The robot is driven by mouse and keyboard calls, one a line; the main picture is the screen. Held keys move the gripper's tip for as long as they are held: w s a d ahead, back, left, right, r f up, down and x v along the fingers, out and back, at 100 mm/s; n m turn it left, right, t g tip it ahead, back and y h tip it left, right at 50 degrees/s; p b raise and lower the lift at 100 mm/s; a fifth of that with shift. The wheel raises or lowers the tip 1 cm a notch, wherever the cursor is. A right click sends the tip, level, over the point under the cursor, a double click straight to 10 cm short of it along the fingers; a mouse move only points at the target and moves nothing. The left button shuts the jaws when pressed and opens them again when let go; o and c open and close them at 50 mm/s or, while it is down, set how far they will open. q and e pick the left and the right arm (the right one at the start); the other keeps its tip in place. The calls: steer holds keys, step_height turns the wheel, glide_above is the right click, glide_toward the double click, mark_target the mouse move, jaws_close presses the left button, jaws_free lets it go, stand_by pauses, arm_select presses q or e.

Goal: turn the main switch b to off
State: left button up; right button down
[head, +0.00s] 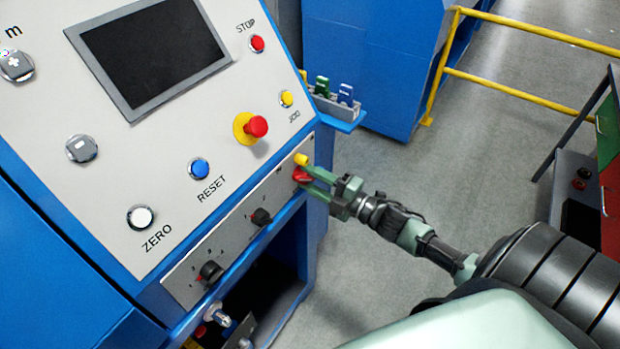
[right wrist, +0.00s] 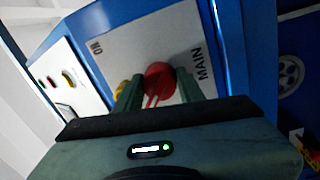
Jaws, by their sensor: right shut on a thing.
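The main switch is a red rotary knob (head: 301,175) with a yellow part (head: 301,159) beside it, at the right end of the grey strip below the sloped console. In the right wrist view the red knob (right wrist: 160,80) sits on a pale plate marked "MAIN", and part of the yellow shows behind a finger. My right gripper (head: 312,180) is shut on the red knob, with a green finger on either side. Which position the knob points to is hard to tell. My left gripper is not in view.
Two black rotary knobs (head: 210,271) and (head: 262,217) are on the same strip. A red stop button with yellow collar (head: 256,127), a blue reset button (head: 199,169) and a screen (head: 150,52) are on the console.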

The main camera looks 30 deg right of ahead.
steer(key=c, duration=0.9)
jaws_free()
steer(key=shift+r, duration=0.1)
